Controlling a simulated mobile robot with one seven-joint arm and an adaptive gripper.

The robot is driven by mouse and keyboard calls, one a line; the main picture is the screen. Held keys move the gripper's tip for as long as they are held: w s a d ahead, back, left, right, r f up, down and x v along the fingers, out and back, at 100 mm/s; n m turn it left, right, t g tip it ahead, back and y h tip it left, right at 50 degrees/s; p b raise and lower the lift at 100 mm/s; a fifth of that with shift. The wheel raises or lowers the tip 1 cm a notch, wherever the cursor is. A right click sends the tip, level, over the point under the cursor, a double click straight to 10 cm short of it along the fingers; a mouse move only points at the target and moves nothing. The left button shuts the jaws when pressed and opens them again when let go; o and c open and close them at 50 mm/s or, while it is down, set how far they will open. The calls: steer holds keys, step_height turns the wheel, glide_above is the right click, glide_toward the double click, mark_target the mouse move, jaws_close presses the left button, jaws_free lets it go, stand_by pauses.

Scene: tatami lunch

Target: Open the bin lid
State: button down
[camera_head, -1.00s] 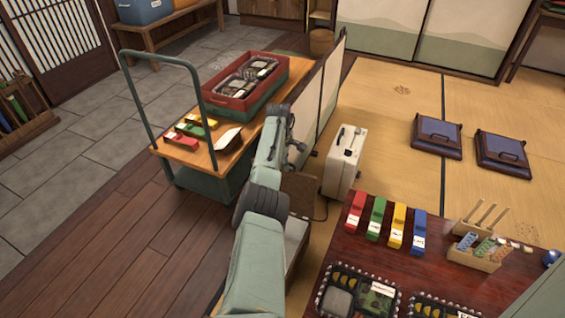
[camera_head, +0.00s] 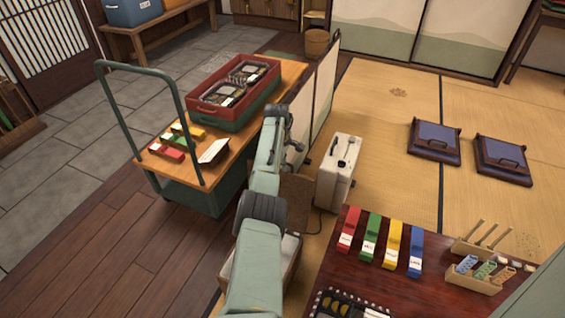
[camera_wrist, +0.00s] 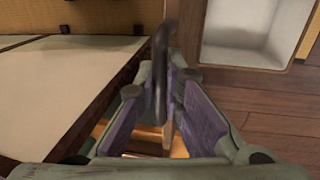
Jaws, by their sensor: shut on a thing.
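The bin is a brown wooden box with a pale inside (camera_head: 291,247), partly hidden by my arm in the head view. Its open pale inside also shows at the upper right of the wrist view (camera_wrist: 240,52). A brown upright panel (camera_head: 297,194), seemingly the lid, stands behind the bin, partly hidden by my arm. My gripper (camera_wrist: 170,135) is beyond the bin, close to the low partition. Its purple-padded fingers are shut around a dark curved handle (camera_wrist: 158,75). How the handle joins the panel is hidden.
A green cart (camera_head: 221,143) with a red crate (camera_head: 204,110) stands left of the arm. A white partition (camera_head: 323,85) runs beside it. A white case (camera_head: 333,185) stands right of the bin. A dark red table (camera_head: 365,278) with coloured boxes lies at front right.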

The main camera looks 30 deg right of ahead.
steer(key=shift+w+a, duration=0.1)
stand_by(0.3)
steer(key=c, duration=1.7)
jaws_free()
steer(key=shift+r, duration=0.1)
steer(key=r, duration=0.4)
steer(key=s+a+r, duration=0.1)
steer(key=r, duration=0.6)
steer(key=shift+s+a+r, duration=0.15)
steer(key=shift+a+r, duration=0.1)
steer(key=shift+r, duration=0.05)
